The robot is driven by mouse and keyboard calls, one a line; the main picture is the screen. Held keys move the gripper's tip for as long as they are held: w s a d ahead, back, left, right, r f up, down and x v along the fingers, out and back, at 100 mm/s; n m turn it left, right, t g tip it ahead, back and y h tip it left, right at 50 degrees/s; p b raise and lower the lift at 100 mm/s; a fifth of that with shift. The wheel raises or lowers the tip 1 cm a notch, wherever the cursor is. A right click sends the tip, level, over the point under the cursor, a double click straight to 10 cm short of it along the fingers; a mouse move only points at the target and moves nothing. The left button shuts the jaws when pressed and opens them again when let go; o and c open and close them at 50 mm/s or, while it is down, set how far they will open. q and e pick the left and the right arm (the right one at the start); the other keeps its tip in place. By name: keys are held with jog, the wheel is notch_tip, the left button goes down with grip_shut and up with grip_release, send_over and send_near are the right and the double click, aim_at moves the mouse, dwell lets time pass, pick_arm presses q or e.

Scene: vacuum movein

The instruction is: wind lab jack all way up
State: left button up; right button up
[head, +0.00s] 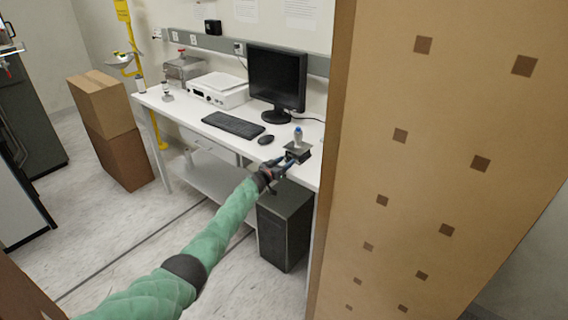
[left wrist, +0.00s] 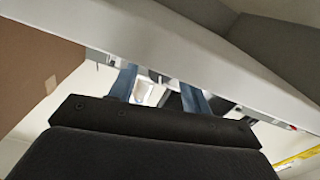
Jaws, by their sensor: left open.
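The lab jack (head: 298,152) is a small dark stand near the right front edge of the white bench. My left gripper (head: 281,163) is at the bench's front edge, just left of and in front of the jack. It is open; I cannot tell whether a finger touches the jack. In the left wrist view its two blue fingers (left wrist: 158,88) are apart, with a small pale part between them that I cannot identify. The jack's knob is not clear. My right gripper is not in view.
The white bench (head: 190,122) also holds a monitor (head: 277,78), keyboard (head: 233,124), mouse (head: 266,139) and white instrument (head: 218,90). A black cabinet (head: 285,225) stands below. A tall brown panel (head: 440,180) closes off the right. Cardboard boxes (head: 105,105) stand left.

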pick_arm(q)
jog(key=c, duration=1)
jog(key=shift+m, duration=0.3)
jog(key=shift+f+m+b, duration=0.1)
jog(key=shift+m+b, duration=0.3)
jog(key=shift+b, duration=0.05)
jog(key=m+b, duration=0.2)
jog(key=m, duration=0.1)
jog(key=shift+m, duration=0.3)
jog(key=shift+r+m, duration=0.2)
jog(key=shift+m, duration=0.1)
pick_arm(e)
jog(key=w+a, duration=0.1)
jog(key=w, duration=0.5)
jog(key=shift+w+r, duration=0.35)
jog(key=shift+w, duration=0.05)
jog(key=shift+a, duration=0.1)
